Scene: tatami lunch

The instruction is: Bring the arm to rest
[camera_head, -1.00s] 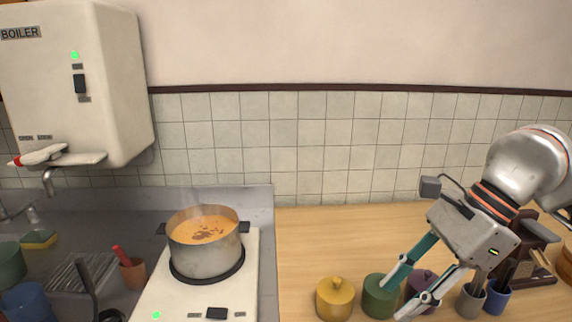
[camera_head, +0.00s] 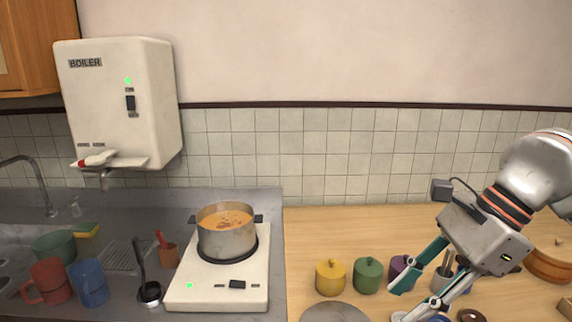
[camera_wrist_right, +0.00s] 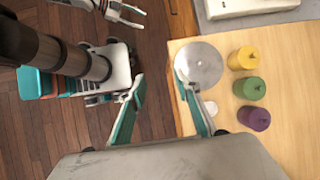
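My right gripper (camera_head: 402,298) reaches in from the right in the head view, above the front of the wooden counter. Its two teal fingers are spread apart. In the right wrist view the right gripper (camera_wrist_right: 158,82) is open with nothing between the fingers; floor and the counter's edge show beyond them. A round metal lid (camera_wrist_right: 198,65) lies on the counter below the right-hand finger, and it also shows in the head view (camera_head: 335,313). My left gripper (camera_wrist_right: 130,14) appears at the top of the wrist view, fingers apart and empty, over the floor. The head view does not show it.
Yellow (camera_head: 330,278), green (camera_head: 368,276) and purple (camera_head: 401,268) lidded jars stand on the counter by the right gripper. A pot of soup (camera_head: 226,240) sits on the stove (camera_head: 220,293). Red and blue mugs (camera_head: 90,285) stand left. The counter behind the jars is clear.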

